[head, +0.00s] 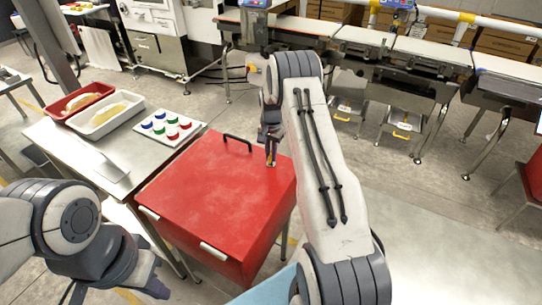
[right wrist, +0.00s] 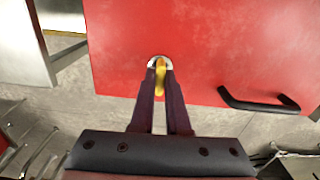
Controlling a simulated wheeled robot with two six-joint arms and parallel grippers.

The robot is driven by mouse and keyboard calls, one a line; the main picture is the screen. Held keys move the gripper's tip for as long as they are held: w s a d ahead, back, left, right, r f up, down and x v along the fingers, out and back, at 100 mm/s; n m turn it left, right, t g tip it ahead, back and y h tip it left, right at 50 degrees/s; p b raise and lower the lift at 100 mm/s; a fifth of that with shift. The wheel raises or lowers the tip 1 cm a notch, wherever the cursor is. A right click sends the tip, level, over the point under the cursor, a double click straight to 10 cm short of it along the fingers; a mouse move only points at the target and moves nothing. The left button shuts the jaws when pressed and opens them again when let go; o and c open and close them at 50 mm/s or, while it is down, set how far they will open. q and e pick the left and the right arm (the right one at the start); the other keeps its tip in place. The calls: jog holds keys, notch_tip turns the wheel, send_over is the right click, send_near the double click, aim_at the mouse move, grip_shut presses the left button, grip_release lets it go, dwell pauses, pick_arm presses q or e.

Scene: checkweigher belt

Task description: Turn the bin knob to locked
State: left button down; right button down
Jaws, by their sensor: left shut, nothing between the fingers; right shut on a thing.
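The red bin (head: 215,195) stands in the middle of the head view, with a black handle (head: 238,138) on its lid. It also fills the upper part of the right wrist view (right wrist: 200,35). The yellow knob (right wrist: 160,80) sits on a round silver base near the lid's edge and runs roughly up and down in that view. My right gripper (right wrist: 160,73) is shut on the knob, one finger on each side. Any lock marking is not readable. My left gripper (head: 155,288) is shut and empty at the lower left, in front of the bin.
A steel table (head: 105,160) at the left holds a red tray (head: 62,112), a white tray (head: 83,130) and a white board of coloured caps (head: 146,138). Conveyor belts (head: 360,38) run along the back. Open floor lies between bin and belts.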

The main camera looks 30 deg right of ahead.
jog(key=shift+m, duration=0.4)
jog(key=c, duration=0.9)
grip_release()
jog(key=shift+r, duration=0.1)
notch_tip(320, 180, up, 10)
jog(key=b, duration=0.2)
jog(key=shift+r, duration=0.15)
